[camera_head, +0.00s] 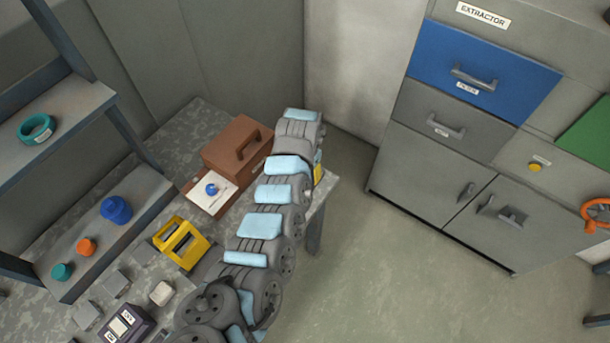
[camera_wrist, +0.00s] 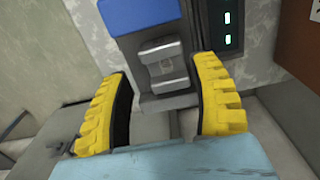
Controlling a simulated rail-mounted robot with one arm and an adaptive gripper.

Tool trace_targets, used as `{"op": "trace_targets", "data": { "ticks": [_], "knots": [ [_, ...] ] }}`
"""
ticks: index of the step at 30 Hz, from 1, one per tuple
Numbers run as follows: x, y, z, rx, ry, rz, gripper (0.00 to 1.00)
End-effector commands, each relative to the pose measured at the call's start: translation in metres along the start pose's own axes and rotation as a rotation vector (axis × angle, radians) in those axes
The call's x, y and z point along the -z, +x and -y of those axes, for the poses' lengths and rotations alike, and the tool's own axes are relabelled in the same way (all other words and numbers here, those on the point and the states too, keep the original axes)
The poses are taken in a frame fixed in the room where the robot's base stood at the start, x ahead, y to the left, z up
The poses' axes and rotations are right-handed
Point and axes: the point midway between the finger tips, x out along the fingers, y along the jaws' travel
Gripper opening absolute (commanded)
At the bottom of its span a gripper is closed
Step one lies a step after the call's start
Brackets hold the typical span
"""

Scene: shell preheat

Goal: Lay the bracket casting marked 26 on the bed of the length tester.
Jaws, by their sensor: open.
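In the wrist view, a light grey casting with stepped ends (camera_wrist: 162,62) lies on a dark grey machine part between and beyond my fingers. A faint mark on its face is too small to read. My gripper (camera_wrist: 164,110) is open, with a yellow ribbed finger on either side and nothing held between them. The fingertips look apart from the casting. I cannot tell for sure that this machine is the length tester. My arm mostly hides this spot in the head view.
On the bench stand a brown handled box (camera_head: 228,150), a yellow frame (camera_head: 180,243), a dark box with pale labels (camera_head: 126,323) and a small pale block (camera_head: 160,293). A shelf rack (camera_head: 60,115) stands left. Grey cabinets (camera_head: 440,170) stand right across open floor.

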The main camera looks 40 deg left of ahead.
Motion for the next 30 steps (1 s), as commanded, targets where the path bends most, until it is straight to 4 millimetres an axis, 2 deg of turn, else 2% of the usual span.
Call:
{"op": "trace_targets", "data": {
  "ticks": [19, 24, 30],
  "knots": [
    [0.001, -0.082, 0.001, 0.002, -0.001, -0.002, 0.62],
    [0.000, -0.093, 0.000, 0.000, -0.001, 0.000, 0.62],
    [0.000, -0.096, 0.000, 0.000, 0.000, 0.001, 0.62]
  ]
}}
